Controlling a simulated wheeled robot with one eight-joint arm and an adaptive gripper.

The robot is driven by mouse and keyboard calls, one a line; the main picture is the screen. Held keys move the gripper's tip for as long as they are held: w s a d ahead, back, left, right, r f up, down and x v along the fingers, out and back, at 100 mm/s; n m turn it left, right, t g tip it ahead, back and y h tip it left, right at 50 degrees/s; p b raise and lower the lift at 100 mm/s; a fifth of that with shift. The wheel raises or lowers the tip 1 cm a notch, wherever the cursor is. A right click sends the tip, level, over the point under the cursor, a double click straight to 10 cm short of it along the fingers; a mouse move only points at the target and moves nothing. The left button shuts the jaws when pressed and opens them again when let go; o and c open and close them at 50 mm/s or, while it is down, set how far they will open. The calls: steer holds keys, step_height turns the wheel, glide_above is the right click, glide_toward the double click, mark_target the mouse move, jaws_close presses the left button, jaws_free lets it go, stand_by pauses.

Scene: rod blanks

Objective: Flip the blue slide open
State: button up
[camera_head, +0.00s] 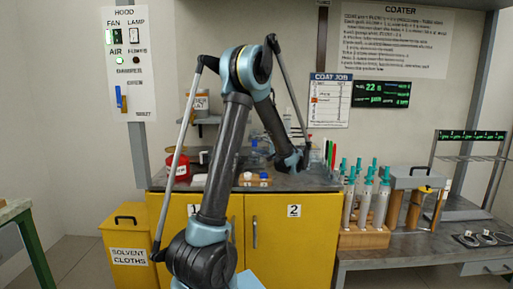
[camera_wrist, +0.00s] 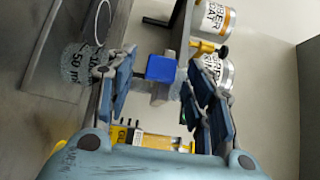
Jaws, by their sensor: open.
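A blue block (camera_wrist: 161,68) shows in the wrist view on a clear fitting. It lies between the lines of my two fingers; I cannot tell its depth or whether a finger touches it. My gripper (camera_wrist: 157,80) is open, with one blue-padded finger on each side. In the head view my arm bends down over the yellow cabinet's worktop, and its links hide much of the gripper and the middle of the worktop. A blue upright slider (camera_head: 118,97) also shows on the white hood panel (camera_head: 128,65), far from my gripper.
A clear 50 ml beaker (camera_wrist: 80,62) stands close to one finger. Labelled coat cans (camera_wrist: 215,20) sit on the shelf beyond the other. A wooden rack (camera_head: 363,237) of teal-topped tubes stands right of the yellow cabinet (camera_head: 290,245). A red container (camera_head: 178,165) is on the worktop's left.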

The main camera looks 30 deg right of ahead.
steer(key=shift+w+a, duration=0.15)
steer(key=shift+w, duration=0.4)
jaws_close()
steer(key=shift+s+a+f, duration=0.1)
steer(key=shift+s+a, duration=0.35)
steer(key=shift+s, duration=0.25)
steer(key=shift+s+a, duration=0.45)
steer(key=shift+s, duration=0.25)
jaws_free()
steer(key=shift+d, duration=0.1)
steer(key=v, duration=1.2)
